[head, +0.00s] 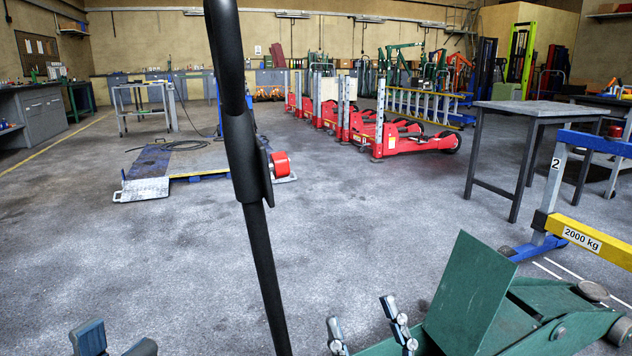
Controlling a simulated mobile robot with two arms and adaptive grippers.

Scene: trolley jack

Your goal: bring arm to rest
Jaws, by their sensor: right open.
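The green trolley jack (470,300) stands on the floor at the lower right, cut off by the bottom edge. A long black bar with a thicker sleeve (242,150), which looks like a jack handle or arm, runs nearly upright through the middle of the view. Its lower end is out of view. My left gripper (115,342) shows only its fingertips at the bottom left, apart with nothing between them, clear of the bar. My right gripper (369,326) is open and empty, just left of the jack's green body. I cannot tell whether it touches the jack.
A blue and yellow crane marked 2000 kg (583,240) stands close behind the jack at the right. A grey table (541,109) is beyond it. The floor at left is clear.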

